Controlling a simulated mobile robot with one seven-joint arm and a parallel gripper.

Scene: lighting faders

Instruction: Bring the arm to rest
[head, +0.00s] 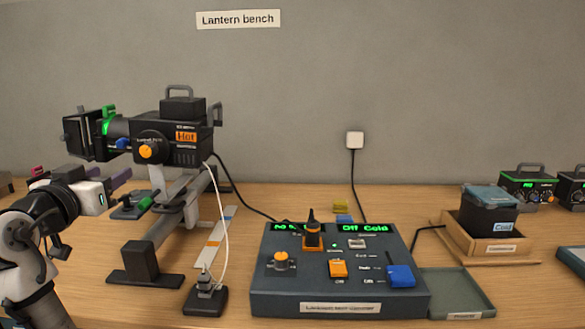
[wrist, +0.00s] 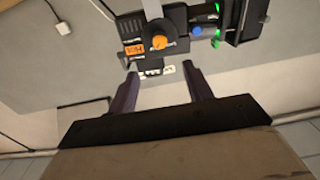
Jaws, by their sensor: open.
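My gripper (head: 127,180) is at the left in the head view, below the black lantern and close to its stand. In the wrist view my gripper (wrist: 160,70) shows two purple-grey fingers spread apart with nothing between them. The lantern (head: 178,122) has an orange "Hot" label and an orange knob. It shows upside down past the fingertips in the wrist view (wrist: 150,22). I cannot tell from these views how much space lies between the fingers and the lantern.
A dark control panel (head: 300,290) with levers and a display reading "Off Cold" sits in the middle of the bench. A "Cold" block (head: 488,212) stands in a wooden tray (head: 497,247) at the right. Cables cross behind the panel. A green-grey tray (head: 460,287) lies beside it.

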